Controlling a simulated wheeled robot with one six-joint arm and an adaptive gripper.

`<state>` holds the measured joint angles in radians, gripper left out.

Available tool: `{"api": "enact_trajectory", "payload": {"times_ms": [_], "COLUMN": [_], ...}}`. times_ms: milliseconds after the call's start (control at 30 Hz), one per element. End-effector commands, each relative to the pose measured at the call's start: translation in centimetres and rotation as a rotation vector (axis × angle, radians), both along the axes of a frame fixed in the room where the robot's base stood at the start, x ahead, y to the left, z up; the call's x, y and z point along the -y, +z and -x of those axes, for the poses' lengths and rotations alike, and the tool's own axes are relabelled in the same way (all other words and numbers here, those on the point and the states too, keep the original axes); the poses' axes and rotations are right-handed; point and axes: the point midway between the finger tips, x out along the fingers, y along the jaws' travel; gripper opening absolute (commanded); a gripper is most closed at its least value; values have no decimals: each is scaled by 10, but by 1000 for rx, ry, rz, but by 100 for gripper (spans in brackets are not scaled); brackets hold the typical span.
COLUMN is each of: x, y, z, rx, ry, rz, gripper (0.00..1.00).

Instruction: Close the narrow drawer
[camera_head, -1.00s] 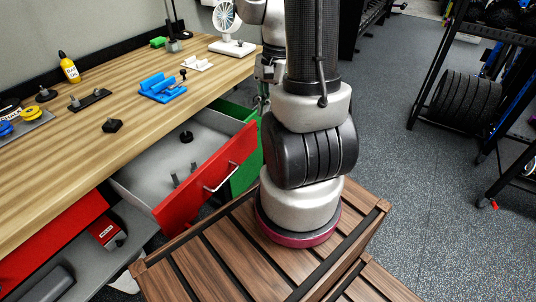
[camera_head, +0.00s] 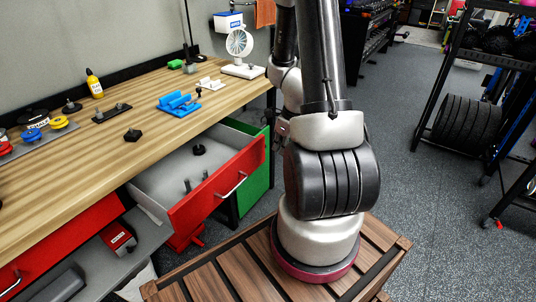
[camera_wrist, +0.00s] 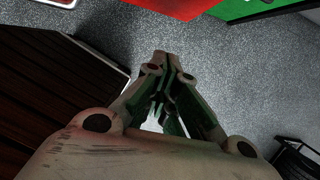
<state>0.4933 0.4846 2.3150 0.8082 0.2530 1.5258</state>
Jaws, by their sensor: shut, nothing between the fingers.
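A drawer with a red front (camera_head: 205,198), a pale handle and a grey inside (camera_head: 165,182) stands pulled out under the workbench. A green-fronted drawer (camera_head: 256,178) shows behind it, to its right, partly hidden. I cannot tell for certain which is the narrow one. My gripper (camera_wrist: 165,95) is shut and empty in the wrist view, over the grey floor. The red front (camera_wrist: 170,8) and the green front (camera_wrist: 235,8) show along the top of that view, apart from the fingers. In the head view my gripper is mostly hidden behind my arm, right of the drawers.
The wooden workbench (camera_head: 60,180) holds a fan (camera_head: 240,48), a yellow bottle (camera_head: 94,82) and a blue holder (camera_head: 180,104). Another red drawer (camera_head: 60,245) is at the lower left. A weight rack (camera_head: 468,120) stands at right. Grey floor (camera_head: 420,220) is clear between.

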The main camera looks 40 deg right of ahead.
Motion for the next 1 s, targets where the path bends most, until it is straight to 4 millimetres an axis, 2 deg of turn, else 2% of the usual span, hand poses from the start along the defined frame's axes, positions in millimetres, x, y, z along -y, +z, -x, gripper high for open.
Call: {"api": "enact_trajectory", "payload": {"times_ms": [100,267,400,567,1000], "x": [-2,-4,-12,-17,-18], "y": [-25,-54,-53,-53,-52], "z": [-5,-11,-32,-46,-50], "rx": [-4,-4,1,0,0], "ry": [-2,-1,7,5,3], "rz": [-2,-1,2,1,1], "gripper": [0,0,0,0,0]}}
